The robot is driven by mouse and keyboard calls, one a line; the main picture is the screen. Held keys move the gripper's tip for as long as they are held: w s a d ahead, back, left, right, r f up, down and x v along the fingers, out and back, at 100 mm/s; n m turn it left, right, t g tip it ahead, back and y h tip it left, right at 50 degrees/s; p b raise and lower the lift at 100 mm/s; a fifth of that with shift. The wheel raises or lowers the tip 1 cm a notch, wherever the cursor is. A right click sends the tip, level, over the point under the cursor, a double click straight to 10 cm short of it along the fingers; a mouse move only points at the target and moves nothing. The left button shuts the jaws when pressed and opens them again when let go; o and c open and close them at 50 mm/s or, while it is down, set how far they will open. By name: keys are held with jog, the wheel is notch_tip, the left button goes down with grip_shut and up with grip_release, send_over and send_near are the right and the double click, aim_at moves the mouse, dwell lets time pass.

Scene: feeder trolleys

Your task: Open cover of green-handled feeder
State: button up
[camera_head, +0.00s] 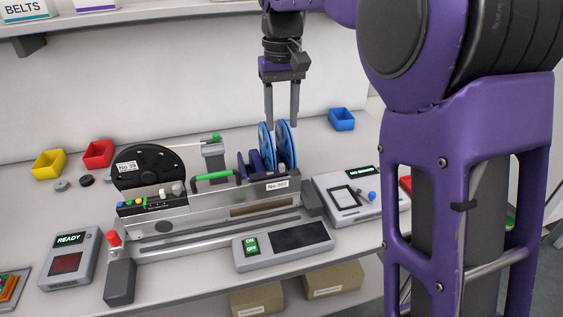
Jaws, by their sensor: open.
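The feeder with a long green handle (213,177) stands on the bench, with a silver body and a label (277,185) that seems to read No.307. Two blue reels (286,146) stand upright at its right end. I cannot tell which part is its cover. My gripper (281,122) points straight down with its two fingers apart and nothing between them. In the picture its fingertips are at the tops of the blue reels; I cannot tell whether they touch. It is to the right of the green handle and higher.
A black reel (147,172) labelled No.39 stands behind a panel of coloured buttons (151,201). A grey post with a green knob (216,138) is behind the handle. An ON/OFF box (283,243) lies in front. Yellow (48,164), red (98,154) and blue (341,119) bins stand at the back.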

aim_at(282, 164)
notch_tip(282, 164, down, 11)
jog(key=shift+f+b, duration=0.1)
jog(key=shift+b, duration=0.7)
grip_shut()
dwell(0.9)
